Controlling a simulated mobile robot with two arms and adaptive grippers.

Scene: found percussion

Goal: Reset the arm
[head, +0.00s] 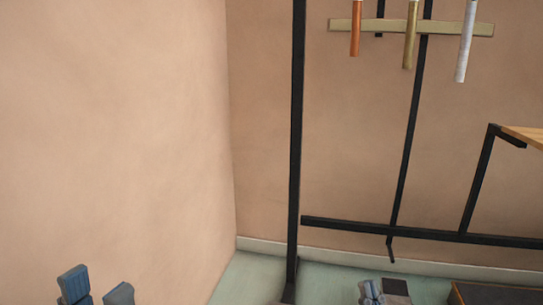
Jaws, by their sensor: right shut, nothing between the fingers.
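My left gripper (97,288) shows at the bottom left edge, with its two blue-grey fingers apart and nothing visible between them. My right gripper (384,291) shows at the bottom edge, right of the middle, and is shut and empty. Both are cut off by the frame's lower edge, so most of each arm is hidden. Both are well below the hanging tubes and touch nothing that I can see.
A black metal frame (296,130) stands by the wall. A copper tube (355,30), a brass tube (410,38) and a silver tube (466,40) hang before a pale bar (440,28). A wooden panel (526,135) juts in at right. The left side is bare wall.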

